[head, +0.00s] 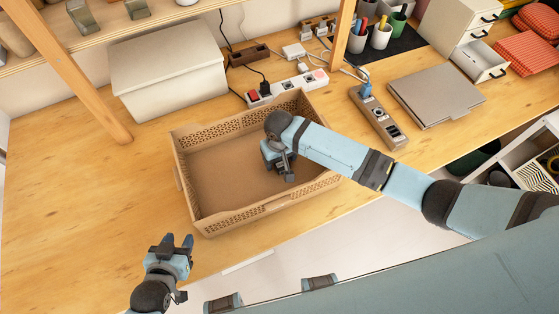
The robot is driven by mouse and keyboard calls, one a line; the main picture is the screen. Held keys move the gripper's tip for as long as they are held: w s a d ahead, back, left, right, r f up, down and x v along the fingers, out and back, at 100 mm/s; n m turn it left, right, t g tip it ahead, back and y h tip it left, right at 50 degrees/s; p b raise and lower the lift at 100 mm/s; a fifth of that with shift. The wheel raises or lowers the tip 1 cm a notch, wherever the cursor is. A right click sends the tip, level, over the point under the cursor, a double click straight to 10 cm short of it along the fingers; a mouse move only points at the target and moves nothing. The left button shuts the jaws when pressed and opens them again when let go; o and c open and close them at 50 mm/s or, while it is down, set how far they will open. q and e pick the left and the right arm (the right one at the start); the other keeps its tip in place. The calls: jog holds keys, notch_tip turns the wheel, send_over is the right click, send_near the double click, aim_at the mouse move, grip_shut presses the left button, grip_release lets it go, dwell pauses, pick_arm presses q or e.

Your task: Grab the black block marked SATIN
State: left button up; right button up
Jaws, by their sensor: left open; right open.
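I cannot make out a black block marked SATIN in the head view. My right gripper (286,172) hangs over the inside of a brown perforated basket (190,192), with its arm coming in from the right. It is open, and I see nothing between its fingers. The arm and hand hide part of the basket's right side. The visible basket floor is bare. My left gripper (178,241) is open and empty at the table's front edge, to the left of and in front of the basket.
A pale lidded box (168,70) stands behind the basket. Power strips (379,117) and a grey closed laptop-like slab (436,95) lie to the right. Pen cups (381,37) and a drawer unit (462,32) stand further back. A wooden post (75,75) rises at left. The left tabletop is clear.

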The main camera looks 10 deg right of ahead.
jog(key=shift+f, duration=0.45)
jog(key=shift+c, duration=0.2)
jog(key=c, duration=1)
jog(key=shift+r, duration=0.15)
